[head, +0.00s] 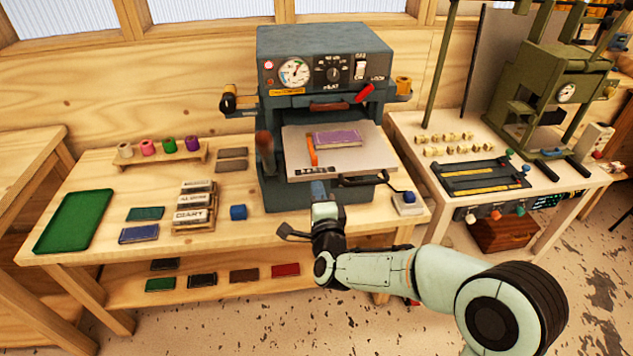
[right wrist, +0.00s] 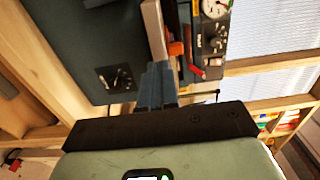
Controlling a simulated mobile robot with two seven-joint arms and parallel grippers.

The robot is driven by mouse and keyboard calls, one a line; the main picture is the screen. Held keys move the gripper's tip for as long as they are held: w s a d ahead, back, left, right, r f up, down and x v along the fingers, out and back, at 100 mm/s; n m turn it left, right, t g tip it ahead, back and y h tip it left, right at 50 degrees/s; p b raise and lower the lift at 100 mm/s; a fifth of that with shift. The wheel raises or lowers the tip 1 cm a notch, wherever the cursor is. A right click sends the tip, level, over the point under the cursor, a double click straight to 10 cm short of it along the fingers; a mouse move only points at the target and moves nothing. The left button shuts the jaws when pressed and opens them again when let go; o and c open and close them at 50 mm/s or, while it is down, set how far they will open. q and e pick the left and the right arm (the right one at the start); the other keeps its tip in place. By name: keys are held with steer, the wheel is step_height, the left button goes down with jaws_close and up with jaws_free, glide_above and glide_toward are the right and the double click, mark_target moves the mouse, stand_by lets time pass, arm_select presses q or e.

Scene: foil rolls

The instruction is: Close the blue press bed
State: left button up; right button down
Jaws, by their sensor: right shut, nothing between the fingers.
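The blue press (head: 312,60) stands at the back middle of the workbench. Its bed (head: 365,158) is a light grey plate that sticks out of the front opening. A purple book (head: 337,138) and an orange strip (head: 312,152) lie on the bed. A dark handle (head: 362,181) shows at the bed's front right. My right gripper (head: 318,190) is at the bed's front edge, left of the handle. Its blue-grey fingers are shut and empty. In the right wrist view the fingers (right wrist: 158,82) point at the bed's edge (right wrist: 154,30); I cannot tell whether they touch. My left gripper is out of view.
A blue button box (head: 408,203) stands right of the bed. A green press (head: 550,85) stands on the right table.

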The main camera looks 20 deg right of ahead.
steer(key=shift+x, duration=1.05)
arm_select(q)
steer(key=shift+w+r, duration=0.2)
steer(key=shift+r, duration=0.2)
arm_select(e)
steer(key=shift+w, duration=0.1)
